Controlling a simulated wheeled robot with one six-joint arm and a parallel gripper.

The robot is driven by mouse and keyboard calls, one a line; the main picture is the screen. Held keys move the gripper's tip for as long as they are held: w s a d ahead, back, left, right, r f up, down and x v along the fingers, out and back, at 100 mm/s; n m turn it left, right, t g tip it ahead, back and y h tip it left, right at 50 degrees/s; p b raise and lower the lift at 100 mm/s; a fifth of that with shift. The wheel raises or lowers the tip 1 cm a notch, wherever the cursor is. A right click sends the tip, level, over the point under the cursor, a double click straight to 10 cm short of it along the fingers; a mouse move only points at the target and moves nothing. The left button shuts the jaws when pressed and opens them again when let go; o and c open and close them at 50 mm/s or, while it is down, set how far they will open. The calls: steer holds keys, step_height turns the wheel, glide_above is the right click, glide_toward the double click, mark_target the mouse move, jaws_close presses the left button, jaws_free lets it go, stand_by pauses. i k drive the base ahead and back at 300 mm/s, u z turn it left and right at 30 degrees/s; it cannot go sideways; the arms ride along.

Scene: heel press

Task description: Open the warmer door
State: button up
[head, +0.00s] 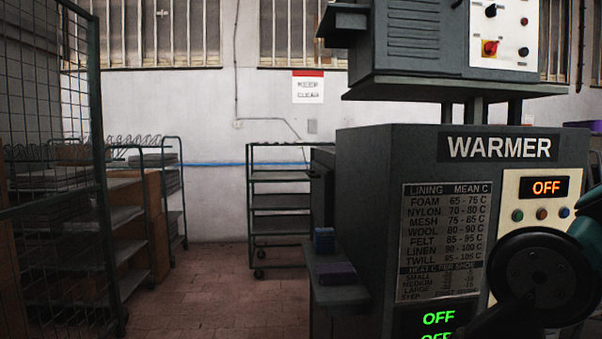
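The warmer (362,200) is a dark grey cabinet on the right, with a white WARMER label (499,147) on its front. An orange display (546,187) on its cream panel reads OFF. Green OFF readouts (438,317) show low on the front. A darker panel (322,190) stands at the cabinet's left side; I cannot tell whether it is the door or whether it is open. No handle is clear to see. My arm's dark round joint covers the lower right of the cabinet. My gripper is not in view.
A small shelf (343,294) on the warmer's left side holds a blue block (324,240) and a purple block (337,274). A wheeled rack (281,202) stands behind. Mesh fencing (50,120) and shelving line the left. The tiled floor (225,290) between is clear.

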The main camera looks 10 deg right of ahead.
mark_target(321, 177)
steer(key=u, duration=0.6)
steer(key=i, duration=1.25)
steer(key=u, duration=0.55)
steer(key=i, duration=1.35)
steer(key=z, duration=0.85)
steer(key=i, duration=1)
steer(key=z, duration=0.5)
